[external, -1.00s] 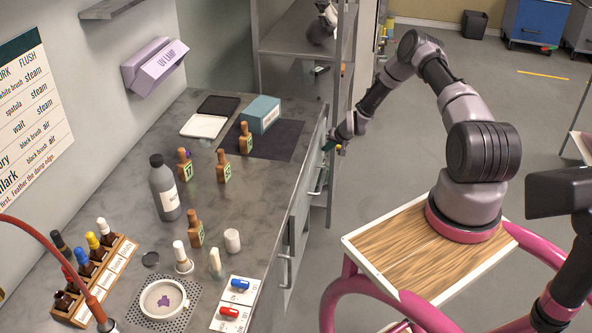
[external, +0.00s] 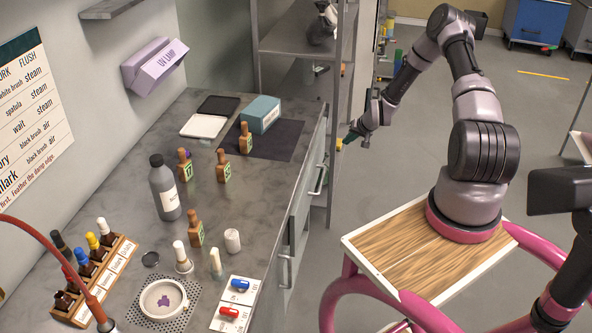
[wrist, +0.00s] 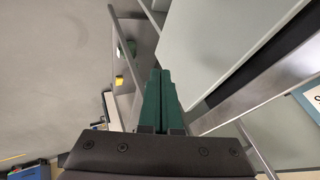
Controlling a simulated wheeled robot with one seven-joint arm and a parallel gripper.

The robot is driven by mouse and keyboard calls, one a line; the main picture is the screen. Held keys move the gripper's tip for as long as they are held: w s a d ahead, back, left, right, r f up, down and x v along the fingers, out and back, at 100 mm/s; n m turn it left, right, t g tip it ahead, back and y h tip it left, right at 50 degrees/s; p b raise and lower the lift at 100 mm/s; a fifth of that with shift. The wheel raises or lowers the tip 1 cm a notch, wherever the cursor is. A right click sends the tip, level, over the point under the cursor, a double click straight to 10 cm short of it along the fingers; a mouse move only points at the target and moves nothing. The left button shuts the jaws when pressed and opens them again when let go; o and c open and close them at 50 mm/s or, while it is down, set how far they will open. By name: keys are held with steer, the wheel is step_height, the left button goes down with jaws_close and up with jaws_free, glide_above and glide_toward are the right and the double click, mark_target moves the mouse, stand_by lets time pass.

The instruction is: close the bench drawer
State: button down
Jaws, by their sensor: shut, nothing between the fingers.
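The grey bench (external: 120,140) runs along the left of the external view. Its drawer fronts (external: 300,215) face right, with one bar handle (external: 319,180) towards the far end and another (external: 287,270) nearer. I see no drawer standing clearly out from the bench; a small gap cannot be told from this angle. My gripper (external: 349,138) is right of the bench's far end, apart from the handles and empty. In the wrist view its green fingers (wrist: 160,98) are together, beside a pale panel (wrist: 215,40) that may be a drawer front.
A metal shelf unit (external: 295,45) stands beyond the bench's far end, close to my gripper. Bottles, a teal box (external: 260,114) and a white dish (external: 163,298) stand on the bench top.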

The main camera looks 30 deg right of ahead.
steer(key=s+d+f+m+g+y, duration=0.25)
steer(key=s+m, duration=0.45)
steer(key=m, duration=0.5)
steer(key=w+a+f+m+y, duration=0.1)
steer(key=w+a+f+m, duration=0.1)
steer(key=w+a+m, duration=0.1)
steer(key=w+a+f+m+t+y, duration=0.1)
steer(key=w+a+m, duration=0.3)
steer(key=w, duration=0.4)
steer(key=shift+w+a+f+y, duration=0.2)
steer(key=shift+a+f+y, duration=0.35)
steer(key=shift+a+f, duration=0.35)
steer(key=shift+t, duration=0.25)
